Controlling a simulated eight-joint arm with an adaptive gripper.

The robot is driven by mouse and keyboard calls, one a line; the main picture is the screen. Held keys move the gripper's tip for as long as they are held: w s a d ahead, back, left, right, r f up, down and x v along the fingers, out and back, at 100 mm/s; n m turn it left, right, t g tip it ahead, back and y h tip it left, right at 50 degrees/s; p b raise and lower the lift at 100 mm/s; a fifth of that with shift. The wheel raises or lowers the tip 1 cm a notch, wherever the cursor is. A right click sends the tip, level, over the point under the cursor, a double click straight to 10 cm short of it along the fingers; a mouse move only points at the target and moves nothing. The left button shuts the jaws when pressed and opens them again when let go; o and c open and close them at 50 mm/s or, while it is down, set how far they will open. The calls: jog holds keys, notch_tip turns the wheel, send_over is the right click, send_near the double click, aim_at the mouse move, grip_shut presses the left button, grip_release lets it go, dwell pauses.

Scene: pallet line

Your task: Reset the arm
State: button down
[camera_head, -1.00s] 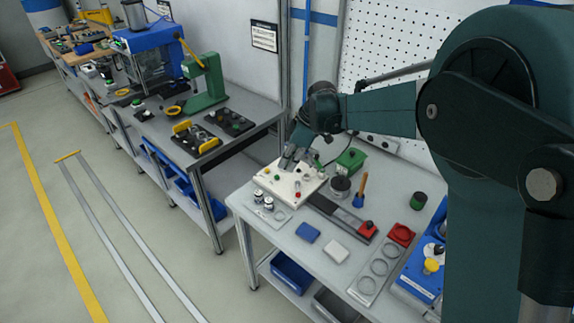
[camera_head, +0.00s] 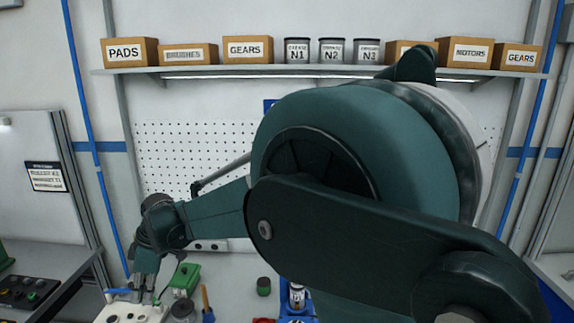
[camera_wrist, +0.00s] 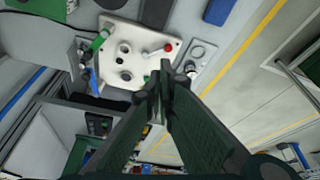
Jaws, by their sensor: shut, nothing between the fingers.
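My gripper (camera_head: 145,287) is at the lower left in the head view, above the white panel (camera_head: 130,313) at the bottom edge. In the wrist view my gripper's fingertips (camera_wrist: 160,95) are together with nothing between them. The white panel (camera_wrist: 120,72) shows there just beyond the fingertips, with dark round holes, a red-knobbed lever (camera_wrist: 167,47) and a green part (camera_wrist: 96,44). I cannot tell whether the fingertips touch the panel. My arm fills much of the middle and right of the head view.
Above, a shelf (camera_head: 230,66) carries labelled boxes and tins. A pegboard (camera_head: 200,150) is behind the bench.

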jog(key=d+r+m+t, duration=0.1)
jog(key=d+r+m, duration=0.25)
jog(key=d, duration=0.85)
jog(key=d+r+m+t, duration=0.2)
jog(key=d+r+m, duration=0.15)
jog(key=d, duration=0.85)
jog(key=d+r+m+t, duration=0.1)
jog(key=d+r+m, duration=0.25)
jog(key=d, duration=0.95)
jog(key=s+d+f+m+t+h, duration=0.1)
jog(key=s+d+m, duration=0.2)
jog(key=s+d, duration=0.3)
jog(key=s+d+f+m+t+h+b, duration=0.1)
jog(key=s+d+m, duration=0.3)
jog(key=d, duration=1)
jog(key=s+d+f+m+t+h, duration=0.1)
jog(key=s+d+f+m+t, duration=0.1)
jog(key=s+d+m, duration=0.2)
jog(key=s+d, duration=0.3)
jog(key=d, duration=0.3)
jog(key=shift+s+f+h, duration=0.25)
jog(key=shift+s+h, duration=0.05)
jog(key=shift+s, duration=0.05)
jog(key=shift+a, duration=0.1)
